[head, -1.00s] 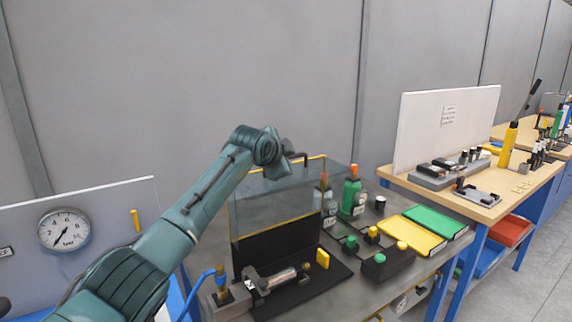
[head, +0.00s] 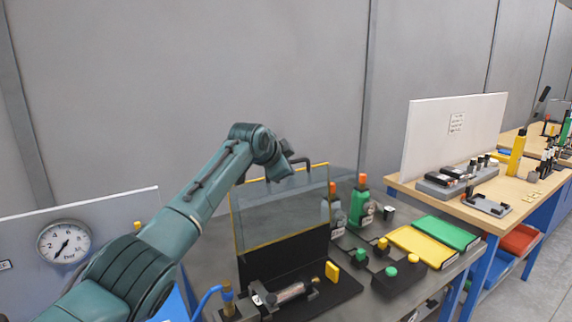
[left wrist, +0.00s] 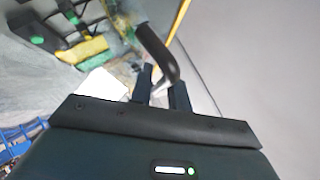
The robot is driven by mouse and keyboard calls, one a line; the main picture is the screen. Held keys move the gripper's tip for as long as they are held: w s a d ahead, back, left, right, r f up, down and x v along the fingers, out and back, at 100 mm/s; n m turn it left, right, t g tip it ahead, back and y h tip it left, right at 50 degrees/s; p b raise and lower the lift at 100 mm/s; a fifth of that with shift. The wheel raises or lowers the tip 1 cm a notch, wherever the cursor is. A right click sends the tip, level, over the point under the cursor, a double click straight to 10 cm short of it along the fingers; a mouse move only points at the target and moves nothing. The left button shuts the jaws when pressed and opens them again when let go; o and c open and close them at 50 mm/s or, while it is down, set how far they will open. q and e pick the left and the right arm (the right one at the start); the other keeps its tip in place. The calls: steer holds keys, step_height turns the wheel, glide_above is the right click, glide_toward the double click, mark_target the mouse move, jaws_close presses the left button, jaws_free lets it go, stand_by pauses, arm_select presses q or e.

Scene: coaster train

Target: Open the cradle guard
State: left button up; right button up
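The cradle guard (head: 280,212) is a clear panel with yellow edging, standing raised above a black back plate (head: 285,259) in the head view. A dark handle (head: 302,160) is at its top edge. Below, a metal cylinder (head: 290,293) lies in the cradle, in front of the raised panel. My left gripper (head: 288,160) is at the panel's top, by the handle. In the left wrist view its two fingers (left wrist: 162,92) are apart, and the curved black handle (left wrist: 158,52) reaches to the fingertips; I cannot tell whether they touch. My right gripper is not in view.
Bottles with orange caps (head: 362,200) stand right of the guard. Yellow (head: 418,244) and green (head: 447,232) trays and a black button box (head: 400,276) share the bench. A pressure gauge (head: 65,242) is at left. A wooden bench (head: 500,217) stands at right.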

arm_select(q)
steer(key=shift+o, duration=1.4)
steer(key=shift+s, duration=0.1)
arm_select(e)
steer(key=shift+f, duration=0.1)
arm_select(q)
steer(key=shift+s+a+r+b, duration=0.25)
steer(key=shift+s+r+b, duration=0.05)
steer(key=shift+s+b, duration=0.1)
steer(key=b+v, duration=0.3)
steer(key=v, duration=0.8)
steer(key=shift+s+a+r, duration=0.15)
steer(key=shift+s+r, duration=0.3)
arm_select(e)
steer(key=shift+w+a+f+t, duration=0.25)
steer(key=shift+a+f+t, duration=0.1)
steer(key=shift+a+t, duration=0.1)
arm_select(q)
steer(key=shift+f, duration=0.1)
